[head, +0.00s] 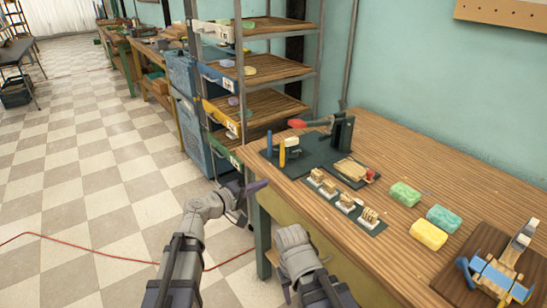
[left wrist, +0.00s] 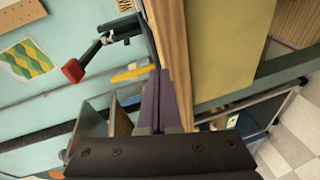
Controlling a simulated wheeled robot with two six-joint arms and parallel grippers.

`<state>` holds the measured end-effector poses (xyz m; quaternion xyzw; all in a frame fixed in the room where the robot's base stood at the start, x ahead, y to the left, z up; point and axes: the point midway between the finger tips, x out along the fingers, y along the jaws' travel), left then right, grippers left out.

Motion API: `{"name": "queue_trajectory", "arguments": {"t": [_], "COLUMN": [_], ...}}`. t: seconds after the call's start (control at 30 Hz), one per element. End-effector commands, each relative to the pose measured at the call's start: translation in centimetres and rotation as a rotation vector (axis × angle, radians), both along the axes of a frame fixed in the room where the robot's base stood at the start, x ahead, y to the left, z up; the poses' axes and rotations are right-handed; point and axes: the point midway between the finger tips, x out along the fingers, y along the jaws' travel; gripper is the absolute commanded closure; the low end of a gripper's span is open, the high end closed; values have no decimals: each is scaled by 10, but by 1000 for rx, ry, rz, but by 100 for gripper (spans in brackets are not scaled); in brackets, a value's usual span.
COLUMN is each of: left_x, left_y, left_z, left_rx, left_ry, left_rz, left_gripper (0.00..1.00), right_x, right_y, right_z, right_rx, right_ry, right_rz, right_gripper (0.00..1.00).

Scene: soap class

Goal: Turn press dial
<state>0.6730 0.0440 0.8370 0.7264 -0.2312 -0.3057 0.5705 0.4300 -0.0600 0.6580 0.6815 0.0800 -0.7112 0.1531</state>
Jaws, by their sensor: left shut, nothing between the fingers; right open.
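A dark press (head: 342,132) with a red-tipped lever (head: 297,123) stands on a dark mat at the back of the wooden table. I cannot make out a dial on it. The press also shows in the left wrist view (left wrist: 120,28), with its red tip (left wrist: 72,70) at left. My left gripper (head: 256,187) is shut and empty beside the table's left end, short of the press. Its closed purple fingers show in the left wrist view (left wrist: 161,98). My right gripper (head: 286,290) is open, low at the table's near side, largely hidden by its own wrist.
A blue post (head: 269,143) and a yellow post (head: 282,153) stand on the mat left of the press. Several stamp-like blocks (head: 345,201), a green soap (head: 405,194) and a yellow soap (head: 428,235) lie nearer. A shelf rack (head: 270,70) stands behind the table's left end.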

Motion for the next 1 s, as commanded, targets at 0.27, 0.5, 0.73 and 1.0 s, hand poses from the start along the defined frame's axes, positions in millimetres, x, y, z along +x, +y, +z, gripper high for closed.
{"name": "queue_trajectory", "arguments": {"t": [0.27,0.5,0.73,1.0], "left_x": [26,32,62,94], "left_y": [21,19,-4,-30], "left_z": [38,40,40,40], "left_rx": [-234,-246,-244,-244], "left_ry": [-28,-29,-28,-29], "left_rz": [124,129,126,127], "left_gripper": [100,100,100,100], "right_x": [0,0,0,0], "right_y": [0,0,0,0], "right_z": [0,0,0,0], "right_rx": [0,0,0,0], "right_ry": [0,0,0,0], "right_rz": [0,0,0,0], "right_gripper": [50,50,50,50]}}
